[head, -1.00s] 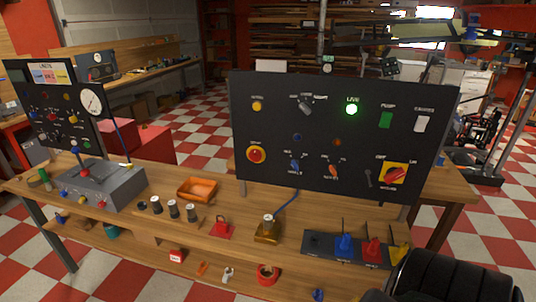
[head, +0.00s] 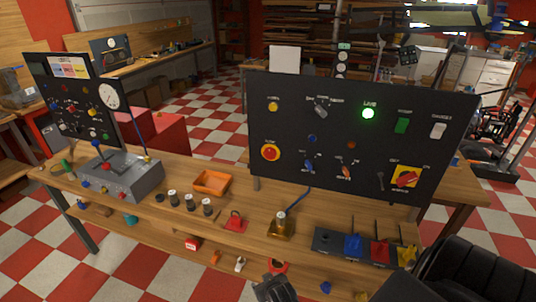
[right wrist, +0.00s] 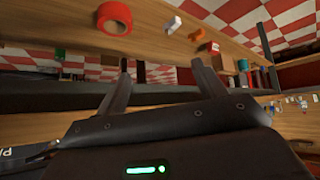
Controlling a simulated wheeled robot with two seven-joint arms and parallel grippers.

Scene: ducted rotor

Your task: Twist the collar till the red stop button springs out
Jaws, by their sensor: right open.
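The red stop button (head: 270,152) sits in a yellow collar (head: 263,158) at the lower left of the black upright panel (head: 345,135). From this distance I cannot tell whether the button is in or out. My right gripper (head: 275,284) shows at the bottom edge of the head view, well below the panel and apart from the button. In the right wrist view my right gripper (right wrist: 160,65) is open with nothing between its fingers; neither button nor collar shows there. My left gripper is not in view.
A green lamp (head: 368,113) is lit on the panel, among several switches. On the bench are an orange tray (head: 212,183), a brass block (head: 281,228) with a blue cable, a red padlock-like piece (head: 235,223) and a grey control box (head: 125,175). A red tape roll (right wrist: 114,18) lies on the lower shelf.

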